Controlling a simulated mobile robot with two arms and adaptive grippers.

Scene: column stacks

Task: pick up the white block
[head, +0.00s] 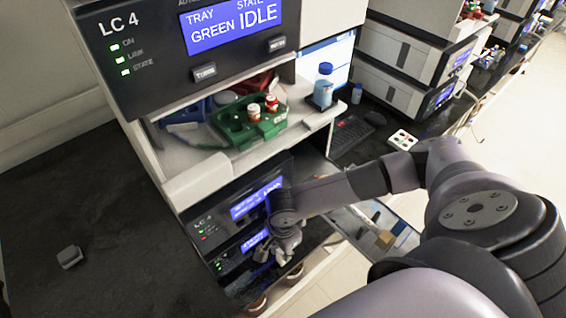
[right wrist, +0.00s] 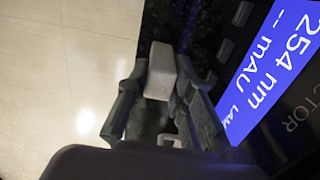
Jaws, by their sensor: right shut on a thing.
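The white block (right wrist: 160,72) is between the two fingers of my right gripper (right wrist: 163,84) in the right wrist view, with a finger on each side of it. In the head view my right gripper (head: 283,250) is in front of the lower instrument modules, and the block is only a small pale patch there, hard to tell from the fingers. My left gripper is not in view.
The LC 4 instrument stack (head: 150,60) stands left of my right arm, with blue displays. A green tray (head: 238,128) with red-capped bottles and a blue-capped bottle (head: 324,85) sit on its shelf. A small grey object (head: 69,257) lies on the dark bench, otherwise clear there.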

